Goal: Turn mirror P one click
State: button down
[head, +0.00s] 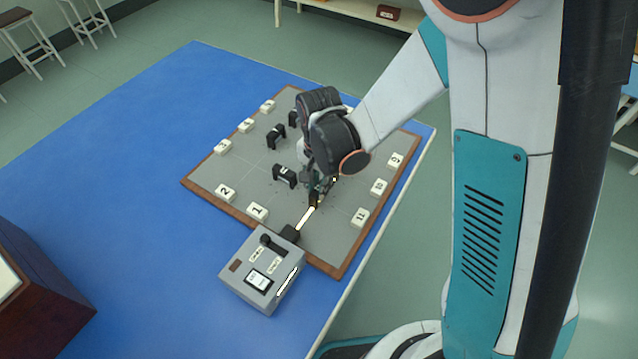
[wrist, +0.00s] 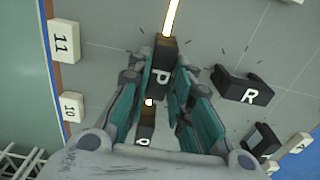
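Mirror P (wrist: 161,76) is a dark block with a white letter P, standing on the grey board. In the wrist view my gripper (wrist: 162,72) has one teal finger on each side of it, and the dark pads appear to touch it. In the head view my gripper (head: 318,188) is low over the board's near right part and mostly hides the mirror. A bright beam (head: 306,217) runs from the grey source box (head: 262,270) to the mirror; it also shows in the wrist view (wrist: 172,18). A small lit spot shows behind P in the wrist view.
Mirror R (wrist: 243,88) stands just right of my gripper in the wrist view. Another lettered block (wrist: 146,130) is partly hidden below P. Several numbered white blocks, such as 11 (head: 360,217), line the board (head: 322,240).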

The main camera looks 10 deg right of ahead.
jog(key=shift+n, duration=0.4)
jog(key=n+b, duration=0.1)
jog(key=n, duration=0.2)
jog(key=shift+f+n, duration=0.1)
jog(key=shift+n, duration=0.3)
jog(key=shift+n+b, duration=0.5)
jog(key=shift+n, duration=1.5)
jog(key=c, duration=1.4)
grip_release()
jog(key=shift+c, duration=0.2)
jog(key=shift+r, duration=3.8)
